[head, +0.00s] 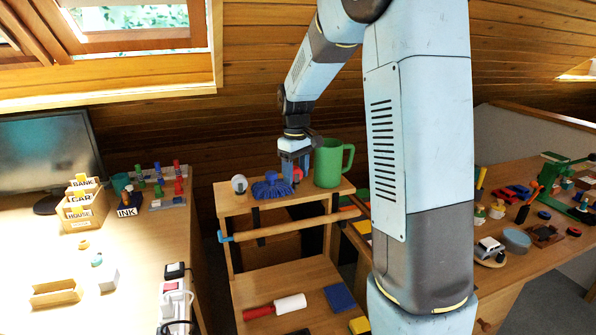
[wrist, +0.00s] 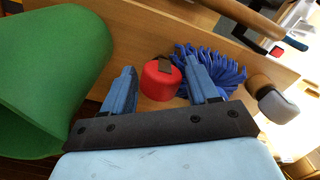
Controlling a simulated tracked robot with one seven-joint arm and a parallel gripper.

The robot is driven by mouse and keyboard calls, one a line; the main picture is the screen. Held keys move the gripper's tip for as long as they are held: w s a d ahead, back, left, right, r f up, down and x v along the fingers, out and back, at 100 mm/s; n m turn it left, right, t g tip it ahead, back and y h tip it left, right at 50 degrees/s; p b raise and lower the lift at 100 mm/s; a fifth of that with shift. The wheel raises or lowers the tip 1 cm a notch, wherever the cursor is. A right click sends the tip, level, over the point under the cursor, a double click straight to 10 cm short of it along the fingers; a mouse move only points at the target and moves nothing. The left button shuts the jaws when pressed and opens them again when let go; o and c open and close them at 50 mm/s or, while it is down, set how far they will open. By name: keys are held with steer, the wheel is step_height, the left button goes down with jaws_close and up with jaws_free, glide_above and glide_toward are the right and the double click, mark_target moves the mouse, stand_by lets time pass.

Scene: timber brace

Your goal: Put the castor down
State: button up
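My gripper (wrist: 160,78) is open above the small wooden stand, its two blue fingers apart. A red round piece with a dark brown tab on top (wrist: 157,82) sits between and beyond the fingers, with a gap at the left finger; it shows small beside the fingers in the head view (head: 298,174). A grey wheel-like piece with a dark part (wrist: 277,106) lies at the right in the wrist view and at the stand top's left end in the head view (head: 239,184). I cannot tell for certain which of the two is the castor.
A blue mop-like brush head (head: 271,187) lies close to the red piece. A tall green mug (head: 328,163) stands just on the other side of my gripper.

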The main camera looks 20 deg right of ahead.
mark_target(296, 168)
steer(key=o, duration=0.3)
step_height(296, 168, up, 11)
steer(key=s+r+m+t, duration=0.1)
steer(key=s+r+m, duration=0.1)
steer(key=s+r, duration=0.5)
steer(key=s+f+m+t, duration=0.2)
steer(key=s+f, duration=0.1)
steer(key=s, duration=0.8)
steer(key=s+a+f+m+t, duration=0.1)
steer(key=s+f+m+t, duration=0.1)
steer(key=s, duration=1)
steer(key=shift+a+f+t, duration=0.15)
steer(key=shift+f+t, duration=0.15)
steer(key=shift+f, duration=0.45)
steer(key=shift+s, duration=0.1)
